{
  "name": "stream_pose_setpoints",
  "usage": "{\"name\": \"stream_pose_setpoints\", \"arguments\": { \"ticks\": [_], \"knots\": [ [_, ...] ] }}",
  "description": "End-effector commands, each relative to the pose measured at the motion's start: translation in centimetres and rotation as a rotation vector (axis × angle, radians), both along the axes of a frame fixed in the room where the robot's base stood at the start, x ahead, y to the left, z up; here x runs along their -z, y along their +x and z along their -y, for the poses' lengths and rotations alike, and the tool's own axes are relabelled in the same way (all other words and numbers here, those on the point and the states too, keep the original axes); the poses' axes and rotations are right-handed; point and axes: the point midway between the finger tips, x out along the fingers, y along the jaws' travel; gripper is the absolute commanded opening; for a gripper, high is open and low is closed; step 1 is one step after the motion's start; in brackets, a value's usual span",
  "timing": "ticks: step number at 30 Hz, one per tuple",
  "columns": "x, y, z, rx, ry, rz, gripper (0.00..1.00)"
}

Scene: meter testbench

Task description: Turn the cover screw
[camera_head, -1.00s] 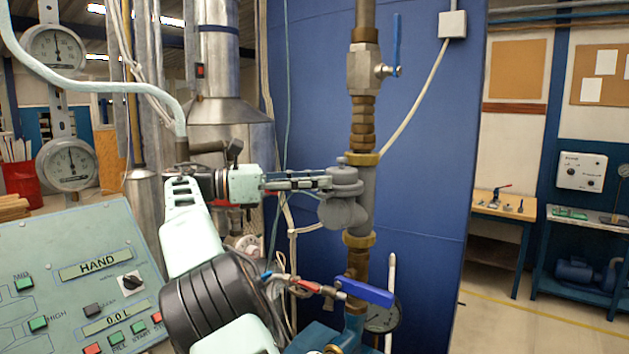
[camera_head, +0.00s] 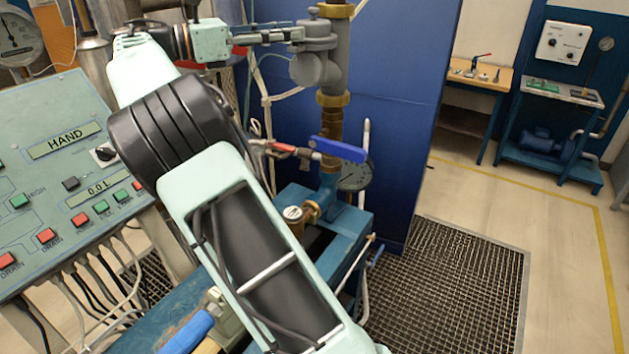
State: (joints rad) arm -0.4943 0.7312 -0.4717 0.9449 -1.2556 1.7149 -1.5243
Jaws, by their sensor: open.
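The grey meter (camera_head: 315,66) sits in the vertical pipe at the top of the view, with a round lid and a small knob (camera_head: 313,12) on top. I cannot clearly make out which part is the cover screw. My gripper (camera_head: 298,36) reaches in from the left, level, with its dark fingers at the left side of the meter's lid. The gripper is open. Whether the fingertips touch the lid or stand just short of it, I cannot tell.
A blue-handled valve (camera_head: 340,150) and a dark gauge (camera_head: 355,175) sit below the meter. A control panel (camera_head: 60,170) fills the left. A blue bench (camera_head: 352,232) stands below. Floor grating (camera_head: 460,290) lies at right, with workbenches beyond.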

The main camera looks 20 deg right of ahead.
Motion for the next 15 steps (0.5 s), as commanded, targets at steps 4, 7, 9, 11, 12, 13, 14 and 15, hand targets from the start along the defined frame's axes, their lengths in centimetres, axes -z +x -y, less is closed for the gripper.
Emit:
{"name": "stream_pose_setpoints", "arguments": {
  "ticks": [4, 7, 9, 11, 12, 13, 14, 15],
  "knots": [
    [-0.01, -0.25, 0.0, -0.054, 0.002, -0.001, 0.42],
    [0.02, -0.35, 0.04, -0.093, 0.002, -0.001, 0.42],
    [0.05, -0.41, -0.01, -0.124, 0.003, 0.0, 0.42],
    [0.1, -0.46, 0.03, -0.153, 0.002, 0.0, 0.42],
    [0.15, -0.51, 0.04, -0.171, 0.003, -0.001, 0.42],
    [0.16, -0.54, 0.07, -0.186, 0.003, 0.001, 0.42],
    [0.2, -0.58, 0.06, -0.2, 0.002, 0.0, 0.42],
    [0.22, -0.62, 0.04, -0.221, 0.003, 0.001, 0.42]
  ]
}}
